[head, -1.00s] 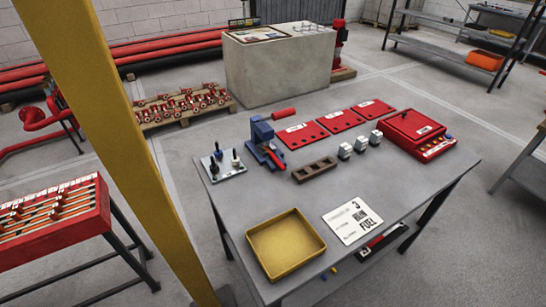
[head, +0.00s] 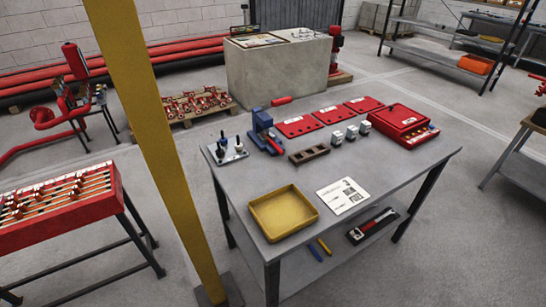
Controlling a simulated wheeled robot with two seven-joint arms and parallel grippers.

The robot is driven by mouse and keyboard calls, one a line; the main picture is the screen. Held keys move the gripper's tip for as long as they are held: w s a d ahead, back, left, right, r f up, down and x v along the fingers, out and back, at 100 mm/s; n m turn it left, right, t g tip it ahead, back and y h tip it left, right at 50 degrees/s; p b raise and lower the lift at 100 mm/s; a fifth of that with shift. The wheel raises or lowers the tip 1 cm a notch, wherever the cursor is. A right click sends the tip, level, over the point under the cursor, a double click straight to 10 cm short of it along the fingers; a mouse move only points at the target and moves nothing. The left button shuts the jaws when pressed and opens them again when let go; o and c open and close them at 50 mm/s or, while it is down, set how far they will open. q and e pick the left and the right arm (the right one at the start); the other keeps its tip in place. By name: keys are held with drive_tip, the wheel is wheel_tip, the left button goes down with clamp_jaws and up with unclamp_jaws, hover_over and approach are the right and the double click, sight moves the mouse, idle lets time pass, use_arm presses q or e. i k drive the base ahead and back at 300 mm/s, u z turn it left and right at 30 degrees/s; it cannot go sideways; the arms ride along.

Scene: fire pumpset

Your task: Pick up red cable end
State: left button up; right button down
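I cannot pick out a red cable end for certain in the head view. A red panel rack (head: 62,205) at the left holds several pale rods or cables with red pieces on them; they are too small to tell apart. A red box (head: 403,121) with small coloured parts along its front stands at the back right of the grey table (head: 390,170). Neither of my grippers is in view.
The table also bears a yellow tray (head: 283,213), a printed sheet (head: 343,195), a blue press (head: 263,127) and red plates (head: 297,126). A yellow post (head: 170,160) stands between rack and table. A black tool tray (head: 372,225) lies on the lower shelf.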

sight(280, 151)
drive_tip(key=u, duration=0.05)
drive_tip(key=k, duration=0.1)
drive_tip(key=z, duration=1.95)
drive_tip(key=i, duration=2.85)
drive_tip(key=u, duration=2.7)
